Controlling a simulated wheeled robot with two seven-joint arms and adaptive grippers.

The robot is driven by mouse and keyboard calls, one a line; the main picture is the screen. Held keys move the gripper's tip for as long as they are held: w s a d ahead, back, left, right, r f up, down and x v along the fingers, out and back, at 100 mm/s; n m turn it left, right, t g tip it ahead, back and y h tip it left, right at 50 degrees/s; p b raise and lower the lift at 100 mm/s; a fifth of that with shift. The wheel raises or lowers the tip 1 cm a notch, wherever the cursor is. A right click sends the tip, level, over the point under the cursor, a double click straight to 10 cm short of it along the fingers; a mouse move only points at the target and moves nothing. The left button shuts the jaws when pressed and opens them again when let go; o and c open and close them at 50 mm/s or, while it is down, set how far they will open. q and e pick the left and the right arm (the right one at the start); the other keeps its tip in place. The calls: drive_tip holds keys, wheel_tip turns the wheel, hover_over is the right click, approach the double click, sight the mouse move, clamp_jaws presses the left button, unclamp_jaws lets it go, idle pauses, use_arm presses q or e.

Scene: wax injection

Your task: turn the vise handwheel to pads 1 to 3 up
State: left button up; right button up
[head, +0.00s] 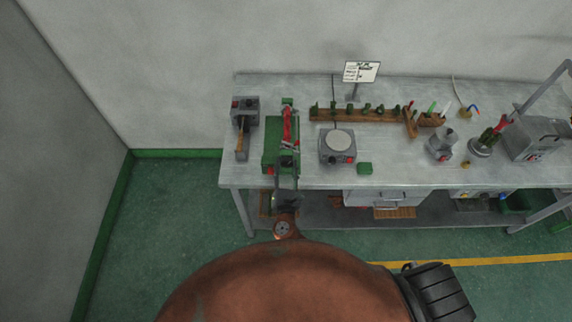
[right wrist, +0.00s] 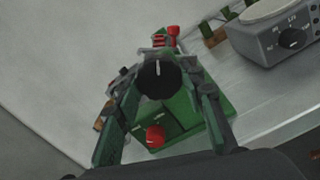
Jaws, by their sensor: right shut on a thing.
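The green vise (head: 281,150) stands at the left part of the bench, with red parts on top. In the right wrist view the vise's green base (right wrist: 180,128) lies below a dark round handwheel (right wrist: 158,82). A white line on the handwheel points up in that view. My right gripper (head: 287,170) is at the front of the vise; in its wrist view, the right gripper (right wrist: 160,84) has a finger on either side of the handwheel and is shut on it. The exact contact is hard to see. Pad numbers cannot be read. My left gripper is not in view.
A grey box with a wooden-handled tool (head: 244,112) is left of the vise. A round-topped grey device (head: 338,148) stands close on its right, also visible in the wrist view (right wrist: 284,38). A wooden rack (head: 352,115) and a sign (head: 361,72) are behind.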

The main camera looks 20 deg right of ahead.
drive_tip(key=shift+n+p, duration=1.25)
drive_tip(key=shift+n, duration=0.75)
drive_tip(key=shift+f+n+p, duration=0.1)
drive_tip(key=shift+n+p, duration=0.4)
drive_tip(key=shift+n, duration=0.7)
drive_tip(key=o, duration=1.2)
drive_tip(key=shift+c, duration=0.2)
drive_tip(key=v, duration=1.2)
